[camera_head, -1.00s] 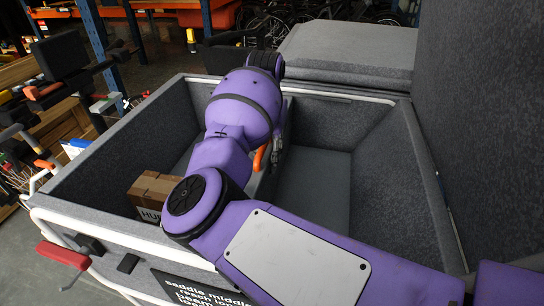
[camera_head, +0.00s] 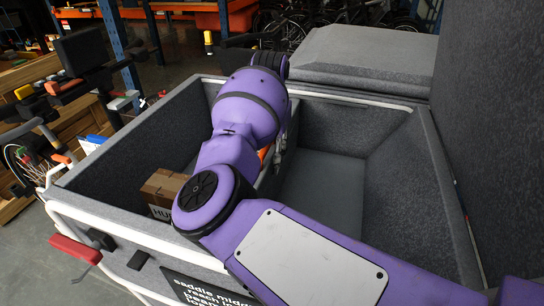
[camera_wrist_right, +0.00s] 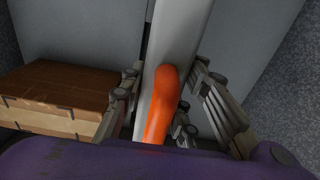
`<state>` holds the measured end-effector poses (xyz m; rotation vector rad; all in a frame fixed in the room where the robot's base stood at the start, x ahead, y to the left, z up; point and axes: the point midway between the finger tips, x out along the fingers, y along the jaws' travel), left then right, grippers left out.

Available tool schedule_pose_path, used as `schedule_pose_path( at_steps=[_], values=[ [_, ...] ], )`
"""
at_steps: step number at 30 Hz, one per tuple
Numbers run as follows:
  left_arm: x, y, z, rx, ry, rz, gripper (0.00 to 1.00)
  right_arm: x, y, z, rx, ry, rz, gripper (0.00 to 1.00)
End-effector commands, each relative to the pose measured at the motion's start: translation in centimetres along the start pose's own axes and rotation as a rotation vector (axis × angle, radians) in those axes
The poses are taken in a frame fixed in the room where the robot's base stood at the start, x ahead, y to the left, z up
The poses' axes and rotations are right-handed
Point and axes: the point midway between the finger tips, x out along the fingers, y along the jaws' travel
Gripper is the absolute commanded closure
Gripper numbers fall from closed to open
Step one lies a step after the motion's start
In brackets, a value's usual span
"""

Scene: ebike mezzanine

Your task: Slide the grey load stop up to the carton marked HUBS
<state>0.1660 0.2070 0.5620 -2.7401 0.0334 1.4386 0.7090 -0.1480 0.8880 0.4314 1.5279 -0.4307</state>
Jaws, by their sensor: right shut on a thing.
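The carton marked HUBS (camera_head: 160,195) is a brown box in the left part of the grey cargo box, partly hidden by my right arm. It also shows at the left of the right wrist view (camera_wrist_right: 60,95). The grey load stop (camera_wrist_right: 185,40) is an upright divider across the cargo box, right of the carton, with an orange handle (camera_wrist_right: 160,105). In the head view my arm covers most of it. My right gripper (camera_wrist_right: 170,110) is shut on the orange handle. A narrow gap seems to show between stop and carton. My left gripper is out of view.
The cargo box has grey felt walls and a white rim tube (camera_head: 130,236). Its floor right of the stop (camera_head: 320,190) is bare. A tall grey panel (camera_head: 490,130) stands at the right. A red lever (camera_head: 75,250) sticks out at the front left.

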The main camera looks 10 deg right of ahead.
Motion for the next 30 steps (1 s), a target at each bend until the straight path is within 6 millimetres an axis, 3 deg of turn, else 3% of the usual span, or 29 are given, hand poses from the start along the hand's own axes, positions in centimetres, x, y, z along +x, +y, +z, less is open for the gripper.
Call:
schedule_pose_path(
  at_steps=[30],
  values=[
    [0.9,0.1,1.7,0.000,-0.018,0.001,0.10,-0.1,5.2,0.1,-0.002,-0.005,0.002,0.97]
  ],
)
